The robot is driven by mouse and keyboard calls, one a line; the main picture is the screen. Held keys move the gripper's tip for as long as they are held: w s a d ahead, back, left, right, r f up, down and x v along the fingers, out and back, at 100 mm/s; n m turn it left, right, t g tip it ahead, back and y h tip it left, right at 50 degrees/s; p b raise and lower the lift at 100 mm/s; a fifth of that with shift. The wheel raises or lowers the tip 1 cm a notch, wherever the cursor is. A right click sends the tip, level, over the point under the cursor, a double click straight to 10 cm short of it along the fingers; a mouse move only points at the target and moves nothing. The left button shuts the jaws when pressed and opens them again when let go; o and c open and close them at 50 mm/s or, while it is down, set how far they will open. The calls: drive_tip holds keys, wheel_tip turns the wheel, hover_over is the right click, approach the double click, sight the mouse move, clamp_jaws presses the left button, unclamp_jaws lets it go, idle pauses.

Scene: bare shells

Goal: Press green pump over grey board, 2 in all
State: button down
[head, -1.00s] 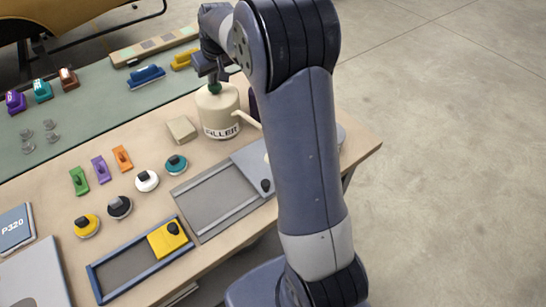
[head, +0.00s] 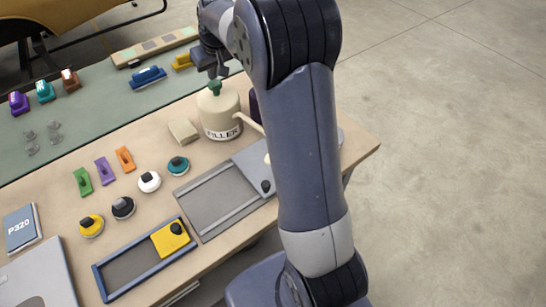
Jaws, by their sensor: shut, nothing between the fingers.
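The green pump (head: 215,87) tops a cream filler jar (head: 220,112), which stands upright on the wooden table. The jar's cream spout (head: 250,123) slopes down to the right, toward the grey board (head: 256,170). A bit of cream material shows on the board beside my arm, which hides the rest. My gripper (head: 218,75) is shut and empty, pointing down just above the green pump. I cannot tell whether it touches the pump.
A beige block (head: 184,131) lies left of the jar, and a dark purple object (head: 253,105) is partly hidden behind my arm. Several coloured knobs and clips, a grey framed tray (head: 217,195) and a blue framed tray (head: 130,272) lie in front.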

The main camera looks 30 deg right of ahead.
sight(215, 83)
drive_tip(key=shift+f, duration=0.1)
idle(0.3)
drive_tip(key=shift+f+b, duration=1.05)
drive_tip(key=shift+f, duration=0.4)
drive_tip(key=shift+r, duration=0.15)
drive_tip(key=shift+r+p, duration=1.2)
drive_tip(key=shift+r, duration=0.2)
wheel_tip(215, 83, up, 6)
drive_tip(key=p, duration=0.4)
drive_tip(key=shift+p, duration=0.4)
